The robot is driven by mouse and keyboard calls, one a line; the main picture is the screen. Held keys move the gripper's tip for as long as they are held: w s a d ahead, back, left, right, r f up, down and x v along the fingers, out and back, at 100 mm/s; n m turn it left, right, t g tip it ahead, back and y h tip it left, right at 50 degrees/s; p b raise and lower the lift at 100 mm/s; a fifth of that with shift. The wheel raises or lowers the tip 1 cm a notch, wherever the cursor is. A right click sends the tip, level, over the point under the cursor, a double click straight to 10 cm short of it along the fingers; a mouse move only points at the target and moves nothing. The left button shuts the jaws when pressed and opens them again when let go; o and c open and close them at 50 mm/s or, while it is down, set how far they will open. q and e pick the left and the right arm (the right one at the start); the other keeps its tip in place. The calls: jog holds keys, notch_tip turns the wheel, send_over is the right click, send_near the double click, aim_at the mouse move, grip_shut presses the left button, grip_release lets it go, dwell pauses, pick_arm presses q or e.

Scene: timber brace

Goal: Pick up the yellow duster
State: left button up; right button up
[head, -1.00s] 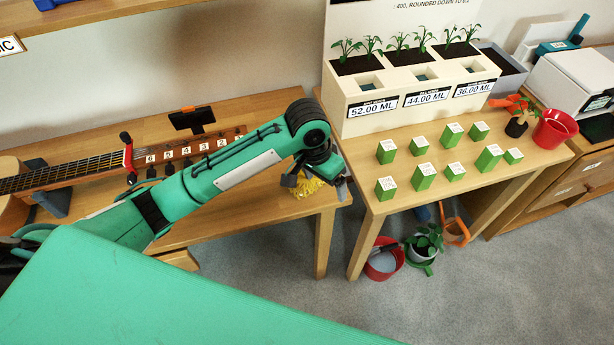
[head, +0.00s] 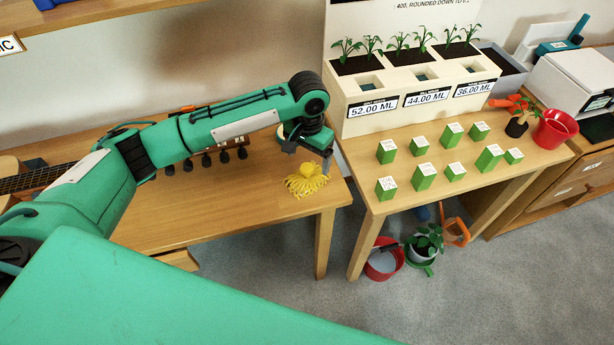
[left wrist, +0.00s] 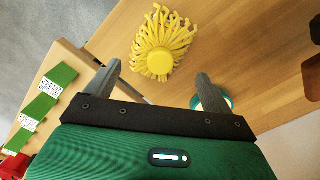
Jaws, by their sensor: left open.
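The yellow duster (head: 306,180) lies on the wooden table near its right end, with its strands spread out. It also shows in the left wrist view (left wrist: 159,55), beyond my fingertips and roughly between their lines. My left gripper (head: 309,147) is above and a little behind the duster, apart from it. In the left wrist view its two fingers (left wrist: 158,85) are spread wide with nothing between them. My right gripper is in neither view.
A guitar (head: 40,180) lies at the table's left, partly behind my arm. A second table (head: 440,195) to the right holds several green-and-white boxes (head: 424,176) and a planter (head: 350,105). A round teal-rimmed item (left wrist: 212,100) is near one finger.

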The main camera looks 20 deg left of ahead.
aim_at(308, 167)
pick_arm(q)
jog(key=shift+s+f, duration=0.1)
jog(key=shift+f, duration=3.1)
jog(key=shift+c, duration=0.5)
jog(key=c, duration=1.1)
jog(key=shift+r, duration=0.1)
